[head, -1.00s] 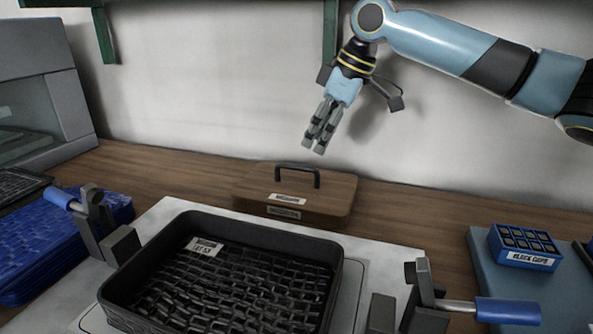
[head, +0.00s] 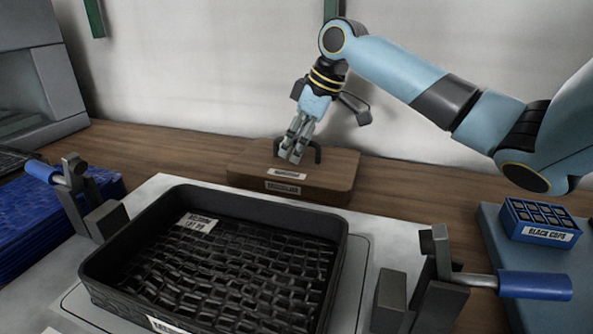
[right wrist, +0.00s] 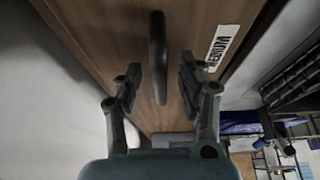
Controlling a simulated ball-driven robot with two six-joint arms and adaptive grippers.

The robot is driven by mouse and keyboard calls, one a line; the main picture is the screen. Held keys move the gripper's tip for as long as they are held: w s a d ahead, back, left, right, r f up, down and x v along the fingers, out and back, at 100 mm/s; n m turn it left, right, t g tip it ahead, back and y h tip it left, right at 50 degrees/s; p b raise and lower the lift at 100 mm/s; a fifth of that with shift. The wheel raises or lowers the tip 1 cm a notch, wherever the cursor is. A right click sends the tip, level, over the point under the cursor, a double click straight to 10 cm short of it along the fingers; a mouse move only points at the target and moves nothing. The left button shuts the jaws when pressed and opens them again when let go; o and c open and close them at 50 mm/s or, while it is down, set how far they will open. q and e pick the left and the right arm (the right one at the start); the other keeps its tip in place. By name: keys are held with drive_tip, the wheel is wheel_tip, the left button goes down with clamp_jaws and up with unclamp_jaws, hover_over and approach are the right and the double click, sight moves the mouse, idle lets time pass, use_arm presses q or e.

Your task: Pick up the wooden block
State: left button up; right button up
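The wooden block (head: 325,172) is a flat brown slab with a dark arched handle (head: 318,153) on top and white labels on its top and front. It sits on the wooden counter behind the black tray. My right gripper (head: 290,155) is over the handle and hides part of it in the head view. In the right wrist view my right gripper (right wrist: 160,80) is open, its two fingers on either side of the handle (right wrist: 158,55), with a gap on both sides. The wooden block (right wrist: 195,25) fills the upper middle there, its label partly readable. My left gripper is not in view.
A black tray (head: 345,240) full of dark pieces stands in front, between clamps with blue handles (head: 535,285). A blue box of black caps (head: 540,222) is at the right. Blue trays (head: 30,235) are at the left. A white wall (head: 200,70) is close behind the block.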

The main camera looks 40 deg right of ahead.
clamp_jaws()
drive_tip(key=shift+r, duration=0.1)
idle(0.6)
